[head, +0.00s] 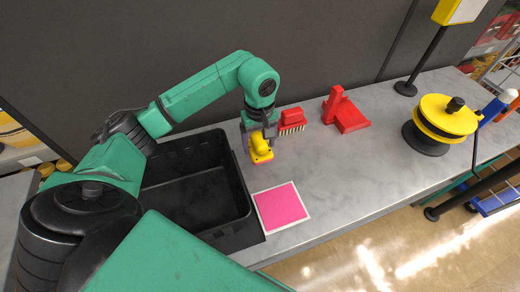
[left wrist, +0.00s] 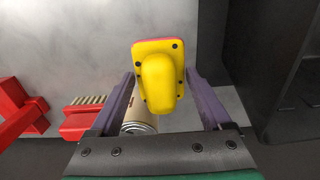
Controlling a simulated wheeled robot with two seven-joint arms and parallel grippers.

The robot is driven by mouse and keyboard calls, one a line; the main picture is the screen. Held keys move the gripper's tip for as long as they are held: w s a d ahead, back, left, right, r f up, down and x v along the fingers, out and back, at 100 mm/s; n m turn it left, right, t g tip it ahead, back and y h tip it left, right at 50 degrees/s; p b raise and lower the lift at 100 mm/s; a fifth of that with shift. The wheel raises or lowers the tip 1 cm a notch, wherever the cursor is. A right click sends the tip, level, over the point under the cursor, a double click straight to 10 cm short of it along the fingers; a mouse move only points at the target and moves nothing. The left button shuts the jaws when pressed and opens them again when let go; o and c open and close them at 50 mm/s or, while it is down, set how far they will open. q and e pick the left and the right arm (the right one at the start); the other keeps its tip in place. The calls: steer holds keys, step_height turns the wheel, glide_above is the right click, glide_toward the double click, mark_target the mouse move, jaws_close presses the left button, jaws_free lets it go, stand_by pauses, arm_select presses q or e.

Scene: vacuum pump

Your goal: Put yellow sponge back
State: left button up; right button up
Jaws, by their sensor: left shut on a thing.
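The yellow sponge (head: 261,150) is a yellow block with a raised yellow grip and a thin red-pink edge. My left gripper (head: 259,136) is over the grey bench and shut on it, pointing down. In the left wrist view the sponge (left wrist: 160,80) sits between the two purple fingers of my left gripper (left wrist: 162,90). I cannot tell whether its underside touches the bench. My right gripper is not in view.
A black open bin (head: 240,195) stands left of the sponge. A pink square with a white border (head: 281,207) lies in front. A red brush (head: 292,119) and red dustpan (head: 345,112) lie to the right. A tan cylinder (left wrist: 141,123) is partly hidden in the wrist view.

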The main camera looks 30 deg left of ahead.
mark_target(260, 139)
arm_select(q)
step_height(260, 139, down, 4)
steer(key=shift+s+d+p, duration=0.1)
steer(key=shift+d+p, duration=0.05)
steer(key=shift+p, duration=0.4)
steer(key=shift+f, duration=0.5)
steer(key=o, duration=1)
steer(key=shift+r, duration=0.25)
step_height(260, 139, up, 4)
steer(key=b, duration=0.2)
steer(key=shift+r+b, duration=0.2)
steer(key=shift+b, duration=0.1)
step_height(260, 139, up, 7)
steer(key=shift+r+b, duration=0.1)
steer(key=shift+b, duration=0.7)
steer(key=shift+r, duration=0.15)
